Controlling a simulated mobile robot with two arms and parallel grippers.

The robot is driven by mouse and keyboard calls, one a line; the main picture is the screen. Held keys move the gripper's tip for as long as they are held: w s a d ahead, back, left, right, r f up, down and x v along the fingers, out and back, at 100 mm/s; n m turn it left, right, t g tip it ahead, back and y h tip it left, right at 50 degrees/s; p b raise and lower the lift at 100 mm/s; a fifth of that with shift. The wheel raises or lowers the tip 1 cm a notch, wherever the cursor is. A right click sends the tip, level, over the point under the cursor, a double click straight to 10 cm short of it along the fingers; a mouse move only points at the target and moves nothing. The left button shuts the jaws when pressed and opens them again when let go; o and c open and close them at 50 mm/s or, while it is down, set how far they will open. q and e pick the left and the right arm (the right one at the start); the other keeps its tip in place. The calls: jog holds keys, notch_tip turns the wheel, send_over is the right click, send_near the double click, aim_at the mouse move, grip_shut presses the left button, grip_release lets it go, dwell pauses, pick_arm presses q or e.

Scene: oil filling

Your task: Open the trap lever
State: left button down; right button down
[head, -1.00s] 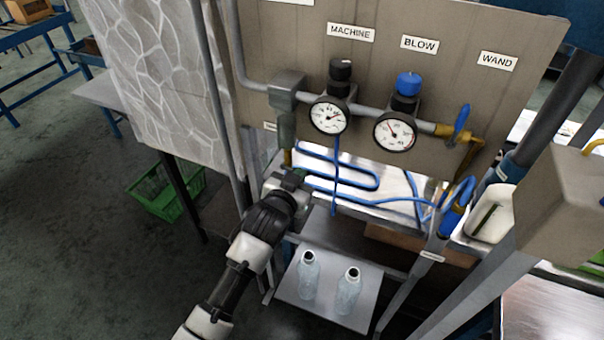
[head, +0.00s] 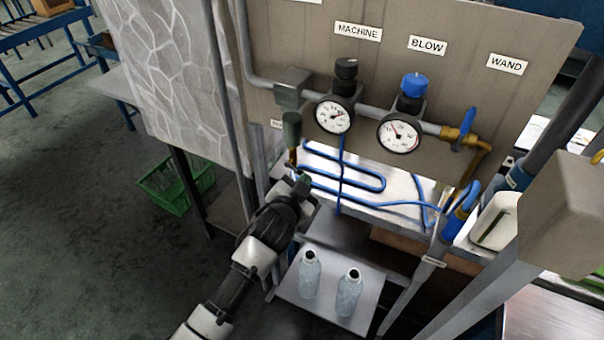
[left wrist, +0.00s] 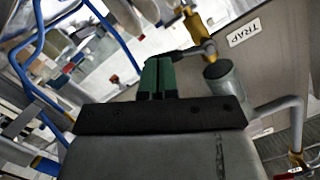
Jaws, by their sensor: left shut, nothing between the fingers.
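The TRAP label (left wrist: 245,32) shows on the panel in the left wrist view. Beside it is a brass valve (left wrist: 197,27), with a dark lever (left wrist: 182,54) reaching toward my fingers. In the head view the brass valve (head: 292,157) hangs below the grey trap body (head: 291,128); its lever is too small to make out there. My left gripper (head: 303,181) is just below and right of the valve. In the left wrist view its green fingertips (left wrist: 159,74) are shut together and empty, close to the lever's end. I cannot tell whether they touch it. My right gripper is not in view.
Blue hoses (head: 345,180) run close to the right of my left gripper. Two clear bottles (head: 310,275) stand on a low shelf below. Gauges (head: 334,115) line the panel above. A green crate (head: 176,186) is on the floor at left.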

pick_arm(q)
jog(key=shift+a+f+m+t+y+b, duration=0.15)
jog(key=shift+f+m+t+y+b, duration=0.15)
jog(key=shift+f+m+b, duration=0.6)
jog(key=shift+w+a+f+m+b, duration=0.1)
jog(key=shift+a+f+m+b, duration=0.05)
jog(key=shift+m, duration=0.5)
jog(key=shift+w+a+f+m+b, duration=0.1)
jog(key=shift+a+f+m+b, duration=0.05)
jog(key=shift+m, duration=0.5)
jog(key=shift+w+a+f+m+t+b, duration=0.1)
jog(key=shift+a+f+m+t+b, duration=0.15)
jog(key=shift+m+b, duration=0.3)
jog(key=shift+w+a+f+m+t+b, duration=0.1)
jog(key=shift+a+f+m+t+b, duration=0.15)
jog(key=shift+m, duration=0.5)
jog(key=shift+w+a+f+m+y+b, duration=0.15)
jog(key=shift+a+m+b, duration=0.1)
jog(key=shift+m+b, duration=0.35)
jog(key=shift+w+a+f+m+y+b, duration=0.15)
jog(key=shift+a+m+b, duration=0.1)
jog(key=shift+m, duration=0.55)
jog(key=shift+s, duration=0.1)
